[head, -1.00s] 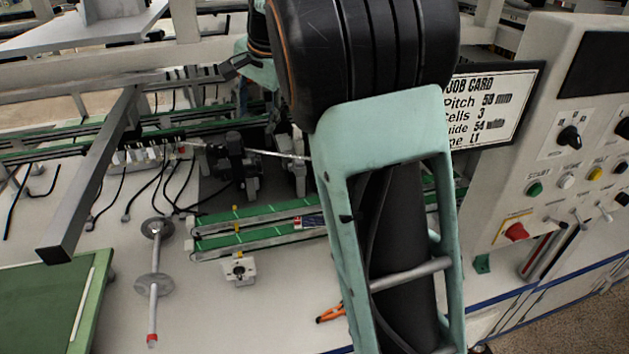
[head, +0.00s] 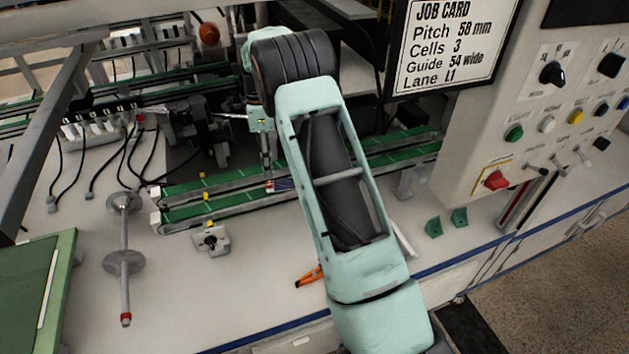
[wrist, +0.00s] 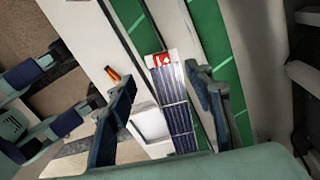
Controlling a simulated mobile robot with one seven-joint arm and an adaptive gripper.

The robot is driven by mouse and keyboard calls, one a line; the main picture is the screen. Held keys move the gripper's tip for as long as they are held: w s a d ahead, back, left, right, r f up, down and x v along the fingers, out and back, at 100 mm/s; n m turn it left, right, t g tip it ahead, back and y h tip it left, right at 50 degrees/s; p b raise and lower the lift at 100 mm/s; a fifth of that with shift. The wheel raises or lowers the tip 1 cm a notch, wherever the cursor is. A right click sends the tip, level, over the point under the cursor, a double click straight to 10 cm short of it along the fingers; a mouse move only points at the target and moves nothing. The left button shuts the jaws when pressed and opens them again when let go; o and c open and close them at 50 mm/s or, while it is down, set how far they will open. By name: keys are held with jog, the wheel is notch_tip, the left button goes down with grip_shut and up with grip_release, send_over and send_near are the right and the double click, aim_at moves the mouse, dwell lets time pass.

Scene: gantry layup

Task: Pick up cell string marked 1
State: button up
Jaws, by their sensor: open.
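The cell string (wrist: 175,102) is a dark blue strip with pale lines and a red and white tag (wrist: 161,60) at one end. The mark on the tag is too small to read surely. It lies along a green lane, and a small part of it (head: 283,184) shows beside my arm in the head view. My gripper (wrist: 165,85) is open, with one finger on each side of the string in the wrist view. The fingers look apart from the string; their height above it is unclear. In the head view my gripper (head: 266,160) hangs over the lanes.
Two green conveyor lanes (head: 230,208) run across the bench. A small white block with a knob (head: 211,240) and orange-handled pliers (head: 309,277) lie in front. A spindle with discs (head: 124,262) is at left. The job card (head: 455,45) and control panel (head: 560,120) stand at right.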

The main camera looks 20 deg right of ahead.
aim_at(269, 183)
notch_tip(269, 183, down, 6)
jog(key=shift+s+a+f, duration=0.15)
jog(key=shift+f, duration=0.1)
jog(key=c, duration=0.9)
jog(key=shift+c, duration=0.2)
jog(key=shift+r, duration=0.1)
